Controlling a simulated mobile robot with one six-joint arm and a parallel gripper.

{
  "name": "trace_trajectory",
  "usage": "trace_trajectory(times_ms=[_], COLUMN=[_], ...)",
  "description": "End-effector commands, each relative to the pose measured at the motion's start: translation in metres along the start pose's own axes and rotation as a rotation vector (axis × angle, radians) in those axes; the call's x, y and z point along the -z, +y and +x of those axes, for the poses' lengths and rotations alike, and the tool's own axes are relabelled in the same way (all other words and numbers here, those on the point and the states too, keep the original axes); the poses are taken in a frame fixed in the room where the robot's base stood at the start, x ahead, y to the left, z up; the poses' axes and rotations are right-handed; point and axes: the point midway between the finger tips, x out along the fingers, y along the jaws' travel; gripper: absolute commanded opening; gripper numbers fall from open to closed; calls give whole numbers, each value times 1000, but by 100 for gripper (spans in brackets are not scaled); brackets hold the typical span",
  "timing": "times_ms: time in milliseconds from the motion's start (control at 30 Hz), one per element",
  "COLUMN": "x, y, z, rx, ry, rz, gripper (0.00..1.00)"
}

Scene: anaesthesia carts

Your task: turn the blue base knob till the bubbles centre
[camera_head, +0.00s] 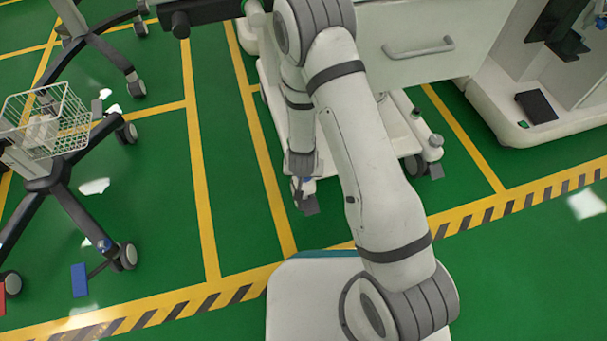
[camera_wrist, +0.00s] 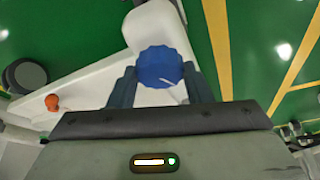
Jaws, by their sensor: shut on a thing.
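The blue base knob (camera_wrist: 160,67) is a faceted disc with a pale line on it, at the end of a white base leg (camera_wrist: 100,88) in the wrist view. My gripper (camera_wrist: 160,88) has a finger on each side of the knob and is shut on it. In the head view my gripper (camera_head: 305,195) is low beside the white cart's base, and a small bit of blue shows there. I cannot make out any level bubbles in either view.
An orange knob (camera_wrist: 52,102) and a dark caster (camera_wrist: 25,76) are on the left in the wrist view. The white cart (camera_head: 415,55) stands behind my arm. A wheeled stand with a wire basket (camera_head: 45,118) is at left. Green floor between them is clear.

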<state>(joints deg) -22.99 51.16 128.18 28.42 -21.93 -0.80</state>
Motion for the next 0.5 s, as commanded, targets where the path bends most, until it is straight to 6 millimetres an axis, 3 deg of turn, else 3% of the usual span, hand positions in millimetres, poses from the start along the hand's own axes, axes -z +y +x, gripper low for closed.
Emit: trace_trajectory(times_ms=[500], x=[1], y=[3], z=[-1], rx=[187], ry=[-1], rz=[-450], gripper=[22])
